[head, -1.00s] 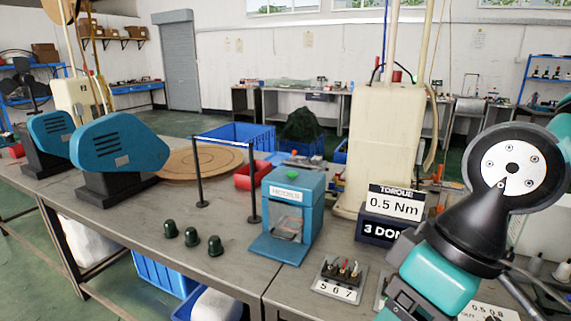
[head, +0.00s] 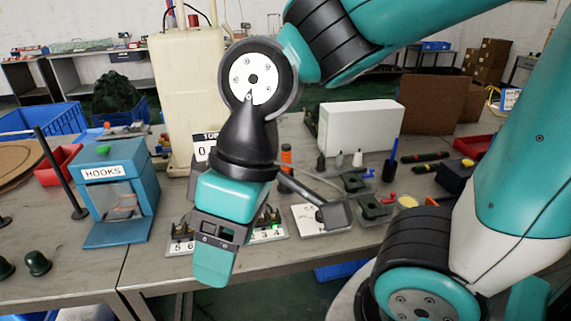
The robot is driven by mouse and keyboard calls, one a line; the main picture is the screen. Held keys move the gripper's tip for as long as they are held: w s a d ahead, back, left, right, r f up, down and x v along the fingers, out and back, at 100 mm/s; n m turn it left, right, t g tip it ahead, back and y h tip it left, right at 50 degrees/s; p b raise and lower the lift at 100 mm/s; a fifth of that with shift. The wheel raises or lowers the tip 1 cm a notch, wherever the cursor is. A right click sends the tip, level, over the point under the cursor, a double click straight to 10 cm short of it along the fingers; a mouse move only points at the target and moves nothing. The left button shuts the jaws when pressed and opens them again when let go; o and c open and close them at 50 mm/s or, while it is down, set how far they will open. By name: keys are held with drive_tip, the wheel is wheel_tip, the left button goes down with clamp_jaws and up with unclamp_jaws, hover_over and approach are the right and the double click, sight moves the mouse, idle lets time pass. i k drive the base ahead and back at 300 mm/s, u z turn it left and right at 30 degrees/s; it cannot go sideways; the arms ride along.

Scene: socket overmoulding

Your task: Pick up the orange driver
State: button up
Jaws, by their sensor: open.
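An upright orange-and-black item (head: 286,155), which looks like the orange driver, stands on the bench just right of my wrist. Its lower part is partly hidden by my arm. My gripper (head: 212,265) hangs in front of the bench edge, nearer to me and lower in the picture than the orange item, and apart from it. It is open, with nothing seen in it. It hides part of the numbered stand (head: 180,248) behind it.
A blue HOOKS box (head: 118,190) stands at left, near a black post (head: 62,170). A white box (head: 360,132), small bottles (head: 339,158), black fixtures (head: 373,208) and red-and-black tools (head: 430,156) occupy the right. Bare bench shows along the front edge.

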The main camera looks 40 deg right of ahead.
sight(286, 167)
drive_tip(key=z, duration=0.75)
drive_tip(key=i, duration=0.25)
drive_tip(key=z, duration=0.15)
drive_tip(key=k, duration=0.5)
drive_tip(key=u, duration=0.45)
drive_tip(key=i, duration=0.7)
drive_tip(key=z, duration=0.05)
